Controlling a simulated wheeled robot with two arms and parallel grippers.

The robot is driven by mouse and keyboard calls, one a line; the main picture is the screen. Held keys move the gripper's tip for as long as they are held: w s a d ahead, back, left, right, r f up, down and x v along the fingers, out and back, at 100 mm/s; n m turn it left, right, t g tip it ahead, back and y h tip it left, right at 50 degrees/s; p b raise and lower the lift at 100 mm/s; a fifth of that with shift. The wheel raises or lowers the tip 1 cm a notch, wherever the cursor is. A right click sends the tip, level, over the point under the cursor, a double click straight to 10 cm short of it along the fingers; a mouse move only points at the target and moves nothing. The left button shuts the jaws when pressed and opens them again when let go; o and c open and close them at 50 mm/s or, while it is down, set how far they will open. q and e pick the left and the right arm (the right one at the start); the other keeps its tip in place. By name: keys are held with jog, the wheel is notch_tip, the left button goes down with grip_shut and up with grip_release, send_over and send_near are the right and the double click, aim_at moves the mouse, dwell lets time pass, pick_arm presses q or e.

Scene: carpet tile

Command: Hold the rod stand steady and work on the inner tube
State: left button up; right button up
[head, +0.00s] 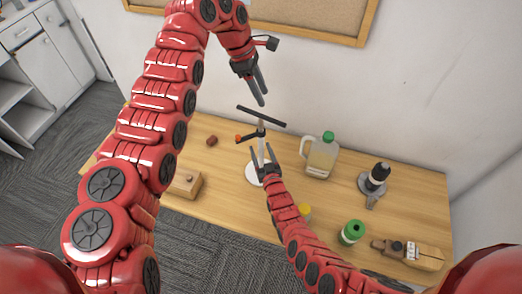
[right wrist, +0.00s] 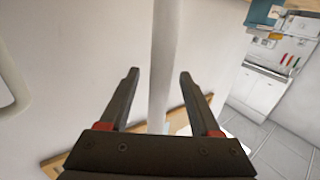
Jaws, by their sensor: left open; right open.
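The rod stand (head: 254,179) has a white round base and an upright pale rod, and it stands on the wooden table. I cannot tell which part is the inner tube. My right gripper (head: 263,157) is open, its fingers on either side of the rod. In the right wrist view the pale rod (right wrist: 163,50) passes between the open fingers (right wrist: 158,76), with gaps showing. My left gripper (head: 262,98) is open and empty, just above the dark bar.
On the table (head: 225,140) are a jug with a green lid (head: 320,157), a microscope-like device (head: 374,180), a green roll (head: 352,232), a yellow-capped item (head: 304,212), a wooden tool (head: 408,251), a wooden block (head: 184,183) and a small brown cube (head: 211,140).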

jog(key=shift+c, duration=0.3)
grip_shut()
dwell(0.8)
dwell(0.4)
